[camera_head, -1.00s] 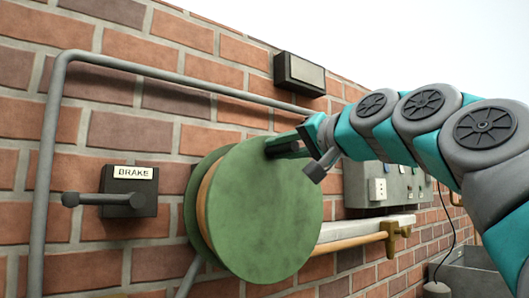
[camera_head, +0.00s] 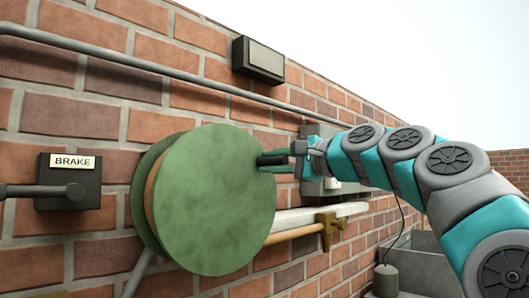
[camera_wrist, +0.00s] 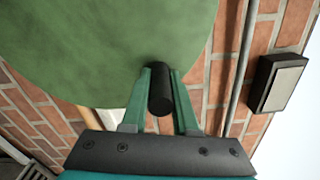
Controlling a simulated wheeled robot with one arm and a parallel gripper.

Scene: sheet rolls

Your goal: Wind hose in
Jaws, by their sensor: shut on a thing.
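The green reel disc (camera_head: 215,205) stands on its mount by the brick wall, with tan hose (camera_head: 149,200) wound behind its face. A tan length of hose (camera_head: 290,235) runs right from the reel to a brass fitting (camera_head: 326,232). My gripper (camera_head: 275,164) is at the disc's upper right edge. In the wrist view, my gripper (camera_wrist: 160,82) is shut on the black crank handle (camera_wrist: 160,98), with a green finger on each side. The handle's base meets the disc face; its far side is hidden.
A black BRAKE box (camera_head: 70,178) with a grey lever is on the wall at left. A grey pipe (camera_head: 190,78) and a dark box (camera_head: 258,60) are above the reel. A pale ledge (camera_head: 300,215) lies behind the hose, with a grey bin (camera_head: 420,262) at right.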

